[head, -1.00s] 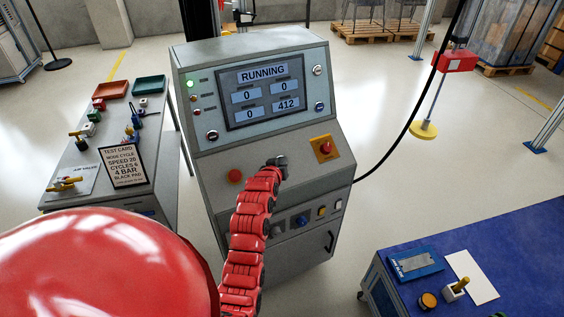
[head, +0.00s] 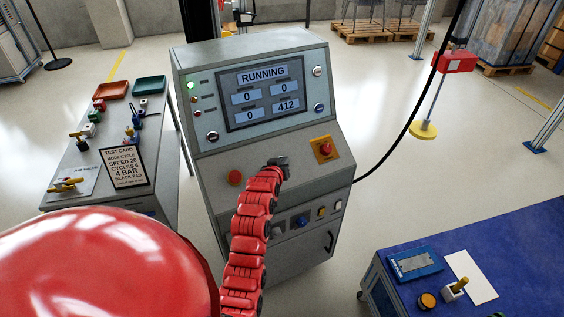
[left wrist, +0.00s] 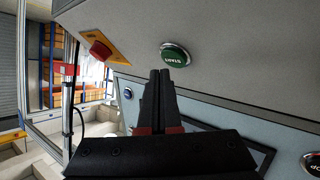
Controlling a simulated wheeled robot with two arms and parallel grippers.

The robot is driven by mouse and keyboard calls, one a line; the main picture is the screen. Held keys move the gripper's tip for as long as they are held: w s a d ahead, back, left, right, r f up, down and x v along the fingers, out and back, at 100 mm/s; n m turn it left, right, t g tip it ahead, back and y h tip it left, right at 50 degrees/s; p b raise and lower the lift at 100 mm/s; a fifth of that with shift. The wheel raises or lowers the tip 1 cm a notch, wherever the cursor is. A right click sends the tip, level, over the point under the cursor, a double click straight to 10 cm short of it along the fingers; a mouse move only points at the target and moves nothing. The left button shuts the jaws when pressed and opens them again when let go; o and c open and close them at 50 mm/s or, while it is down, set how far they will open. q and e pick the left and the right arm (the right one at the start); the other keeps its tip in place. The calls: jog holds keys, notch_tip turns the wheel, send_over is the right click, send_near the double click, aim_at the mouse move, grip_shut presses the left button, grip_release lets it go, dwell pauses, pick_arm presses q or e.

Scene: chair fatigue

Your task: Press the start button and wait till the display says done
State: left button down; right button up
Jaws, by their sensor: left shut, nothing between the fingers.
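The display (head: 262,92) on the grey console reads RUNNING, with 0, 0, 0 and 412 in its boxes. A green lamp (head: 190,84) is lit to its left. The green start button (left wrist: 175,55) shows in the left wrist view, just beyond my left gripper's fingertips. My left gripper (left wrist: 160,76) is shut and empty; I cannot tell whether its tips touch the button. In the head view my left gripper (head: 278,162) is over the sloped panel and hides the start button. My right gripper is not in view.
A red button (head: 235,177) sits left of my gripper. A red emergency knob (head: 325,148) on a yellow plate is to the right. A bench with a test card (head: 125,167) stands at left, a blue-topped table (head: 480,245) at right. A black cable (head: 400,135) hangs right of the console.

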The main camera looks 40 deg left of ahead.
pick_arm(q)
jog(key=d+r+p, duration=0.1)
jog(key=r, duration=0.1)
jog(key=s+d+r+p, duration=0.1)
jog(key=r, duration=0.1)
jog(key=shift+s+d, duration=0.15)
jog(key=shift+d, duration=0.05)
dwell(0.8)
